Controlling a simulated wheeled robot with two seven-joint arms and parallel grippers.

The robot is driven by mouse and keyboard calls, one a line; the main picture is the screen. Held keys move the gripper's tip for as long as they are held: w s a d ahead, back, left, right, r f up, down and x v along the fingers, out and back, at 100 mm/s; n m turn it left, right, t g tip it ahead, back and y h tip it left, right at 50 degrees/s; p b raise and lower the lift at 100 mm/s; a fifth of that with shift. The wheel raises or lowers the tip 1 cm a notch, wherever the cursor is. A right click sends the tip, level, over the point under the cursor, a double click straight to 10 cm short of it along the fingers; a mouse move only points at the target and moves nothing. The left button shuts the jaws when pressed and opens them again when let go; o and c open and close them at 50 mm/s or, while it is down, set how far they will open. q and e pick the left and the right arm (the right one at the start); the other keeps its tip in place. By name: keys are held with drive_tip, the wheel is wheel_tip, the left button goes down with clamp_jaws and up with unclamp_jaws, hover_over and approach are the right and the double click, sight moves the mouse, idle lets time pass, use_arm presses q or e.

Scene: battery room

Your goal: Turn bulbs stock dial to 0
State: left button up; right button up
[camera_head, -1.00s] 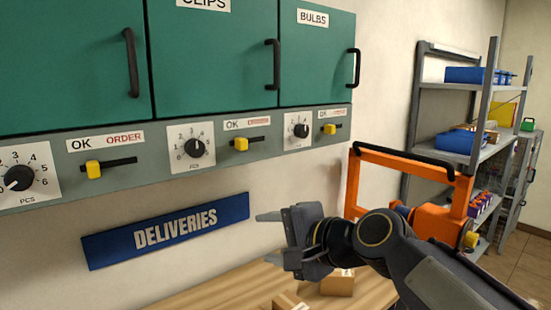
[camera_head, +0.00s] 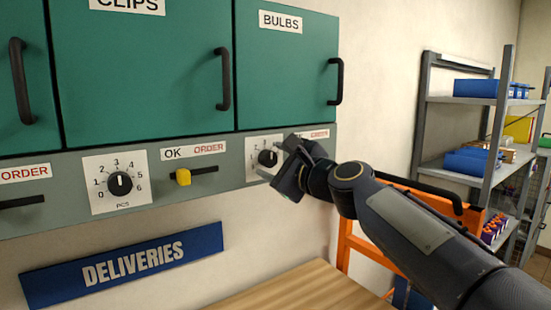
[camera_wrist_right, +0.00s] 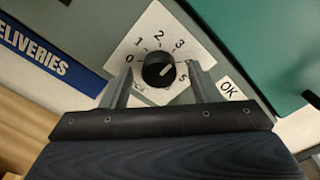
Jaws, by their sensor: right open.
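The bulbs stock dial (camera_head: 267,158) is a round black knob on a white numbered plate, on the grey strip below the green BULBS cabinet door (camera_head: 287,68). In the right wrist view the dial (camera_wrist_right: 158,69) has a white pointer mark on its lower right side. My right gripper (camera_head: 284,160) is at the dial, coming from the right. In the right wrist view its two open fingers (camera_wrist_right: 158,84) stand on either side of the knob, with small gaps visible. The gripper hides the right part of the plate in the head view. My left gripper is not in view.
The CLIPS dial (camera_head: 120,183) and a yellow slider (camera_head: 183,177) are to the left on the same strip. A blue DELIVERIES sign (camera_head: 125,264) hangs below. A wooden table (camera_head: 285,288) is underneath. An orange frame (camera_head: 343,243) and a shelf rack (camera_head: 478,100) stand to the right.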

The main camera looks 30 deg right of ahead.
drive_tip(key=c, duration=1)
drive_tip(key=shift+o, duration=0.2)
drive_tip(key=shift+a+n, duration=0.1)
drive_tip(key=shift+n, duration=0.2)
